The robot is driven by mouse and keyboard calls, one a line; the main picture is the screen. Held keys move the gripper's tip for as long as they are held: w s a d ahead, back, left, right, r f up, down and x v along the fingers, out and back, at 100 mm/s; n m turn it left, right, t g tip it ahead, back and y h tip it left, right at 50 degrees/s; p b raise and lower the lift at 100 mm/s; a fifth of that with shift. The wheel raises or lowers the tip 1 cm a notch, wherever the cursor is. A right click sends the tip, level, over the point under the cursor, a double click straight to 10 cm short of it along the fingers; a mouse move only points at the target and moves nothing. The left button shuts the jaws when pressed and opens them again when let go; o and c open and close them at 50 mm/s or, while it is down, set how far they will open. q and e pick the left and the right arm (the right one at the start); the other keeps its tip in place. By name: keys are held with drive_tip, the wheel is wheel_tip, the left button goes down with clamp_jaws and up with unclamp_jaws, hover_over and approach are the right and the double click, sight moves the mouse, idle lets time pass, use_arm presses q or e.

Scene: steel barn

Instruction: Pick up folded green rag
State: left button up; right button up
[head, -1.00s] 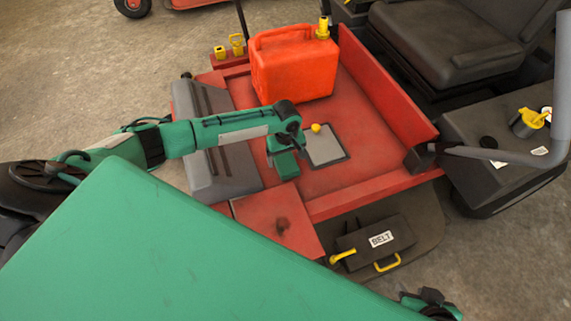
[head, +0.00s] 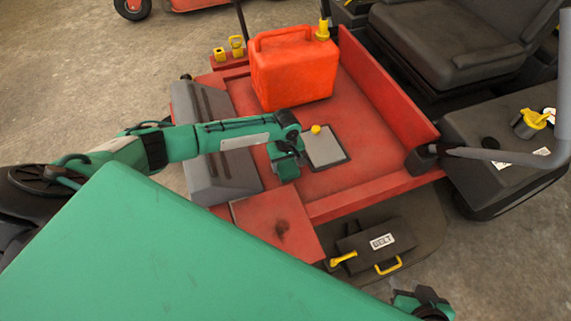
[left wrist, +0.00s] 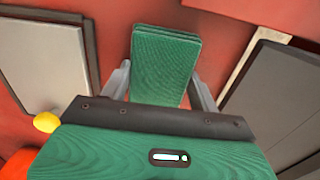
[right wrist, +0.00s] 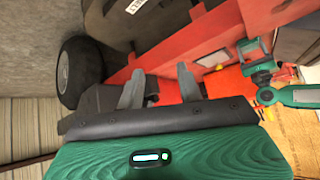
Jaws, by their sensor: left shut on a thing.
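The folded green rag (left wrist: 165,62) is a flat, layered rectangle. In the left wrist view it lies between the two grey fingers of my left gripper (left wrist: 160,85), which is shut on it. In the head view my left gripper (head: 287,168) is low over the red deck, beside a grey plate. The rag is hard to tell from my green gripper there. My right gripper (head: 424,303) is at the bottom edge of the head view. In the right wrist view its fingers (right wrist: 160,88) are apart with nothing between them.
The red deck (head: 350,125) holds a red fuel can (head: 290,75) and a grey plate (head: 325,148) with a yellow knob (head: 316,129). A grey ridged cover (head: 200,135) lies left of my left gripper. A black BELT box (head: 375,245) sits in front. A raised red side panel bounds the right.

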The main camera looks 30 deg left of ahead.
sight(286, 163)
use_arm(q)
drive_tip(key=shift+r, duration=0.1)
